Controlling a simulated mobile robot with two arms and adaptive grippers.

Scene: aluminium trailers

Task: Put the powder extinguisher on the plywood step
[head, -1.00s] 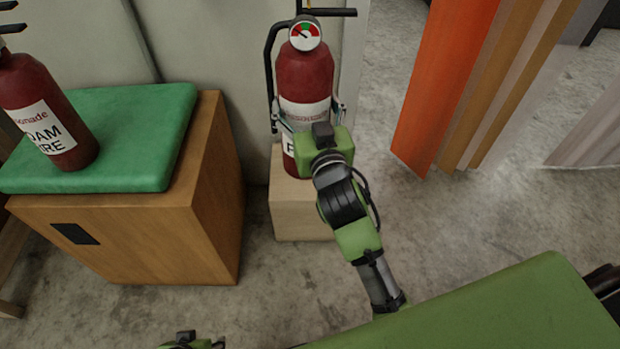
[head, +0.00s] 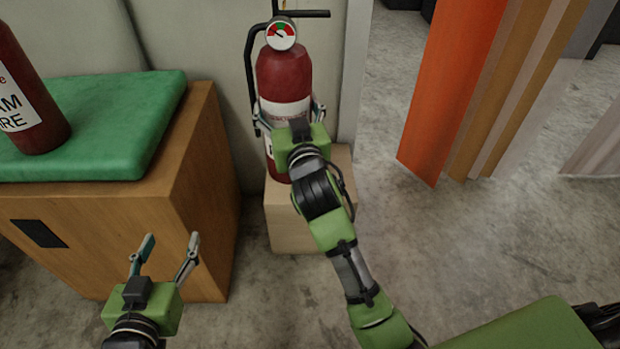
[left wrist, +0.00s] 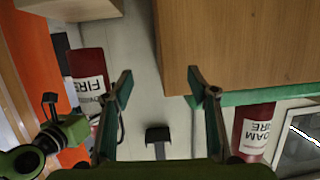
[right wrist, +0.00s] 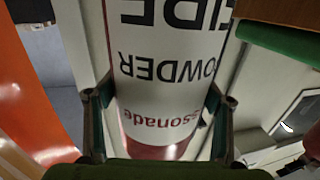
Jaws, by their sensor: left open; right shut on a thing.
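The red powder extinguisher (head: 284,75), with a white label and a round gauge, stands upright at the back. My right gripper (head: 289,112) is shut around its body; in the right wrist view its POWDER label (right wrist: 165,75) lies between the fingers. The pale plywood step (head: 298,232) is a low box below it. The extinguisher's base is over the step's left part, partly hidden by my arm; I cannot tell whether it touches the top. My left gripper (head: 169,243) is open and empty, in front of the wooden cabinet. The powder extinguisher also shows in the left wrist view (left wrist: 90,88).
A brown wooden cabinet (head: 190,200) with a green cushion (head: 120,110) stands at the left, bearing a foam extinguisher (head: 25,110). A black pipe frame (head: 251,70) stands behind the powder extinguisher. An orange panel (head: 445,90) is at the right. The concrete floor between is clear.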

